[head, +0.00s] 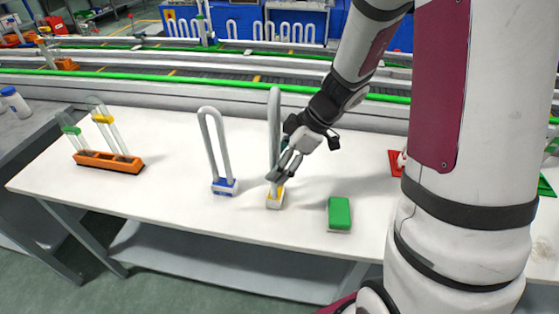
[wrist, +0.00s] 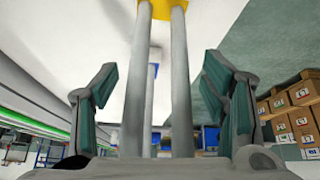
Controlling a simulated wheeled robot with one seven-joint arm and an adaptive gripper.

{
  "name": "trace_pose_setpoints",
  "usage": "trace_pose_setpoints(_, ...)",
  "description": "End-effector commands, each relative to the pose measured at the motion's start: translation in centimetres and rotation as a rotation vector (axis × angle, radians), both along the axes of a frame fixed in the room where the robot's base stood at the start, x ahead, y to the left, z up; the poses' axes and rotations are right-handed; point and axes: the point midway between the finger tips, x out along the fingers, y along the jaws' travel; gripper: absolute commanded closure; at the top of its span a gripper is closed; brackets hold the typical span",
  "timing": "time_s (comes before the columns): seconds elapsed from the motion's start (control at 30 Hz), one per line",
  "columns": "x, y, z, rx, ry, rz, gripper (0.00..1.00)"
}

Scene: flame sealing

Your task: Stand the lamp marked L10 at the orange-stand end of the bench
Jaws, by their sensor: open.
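A U-shaped lamp with a yellow and white base (head: 275,199) stands upright on the bench (head: 150,206). In the wrist view its two grey tubes (wrist: 179,95) run between my fingers up to the yellow base (wrist: 168,9). My gripper (head: 281,172) is open around the lower part of these tubes, with a gap on each side. A second U lamp with a blue base (head: 224,187) stands upright to its left. The orange stand (head: 108,163) is at the bench's left end, holding one green-collared and one yellow-collared lamp. No L10 mark is readable.
A green block (head: 339,213) lies right of the yellow-based lamp, near the front edge. A red item (head: 396,162) is partly hidden by my arm. The bench between the orange stand and the blue-based lamp is clear. A conveyor with green rails (head: 180,76) runs behind.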

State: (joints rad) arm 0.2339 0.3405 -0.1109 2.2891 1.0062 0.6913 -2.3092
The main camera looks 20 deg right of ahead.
Motion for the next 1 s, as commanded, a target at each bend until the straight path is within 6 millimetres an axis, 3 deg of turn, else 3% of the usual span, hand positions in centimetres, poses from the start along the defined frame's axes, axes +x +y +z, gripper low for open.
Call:
trace_pose_setpoints(0.23, -0.1, -0.1, 0.5, 0.0, 0.0, -0.001, 0.33)
trace_pose_setpoints(0.7, -2.2, -4.3, 8.3, -0.001, -0.004, -0.003, 0.33)
trace_pose_setpoints(1.0, -3.1, -5.1, 10.8, 0.0, 0.006, -0.009, 0.33)
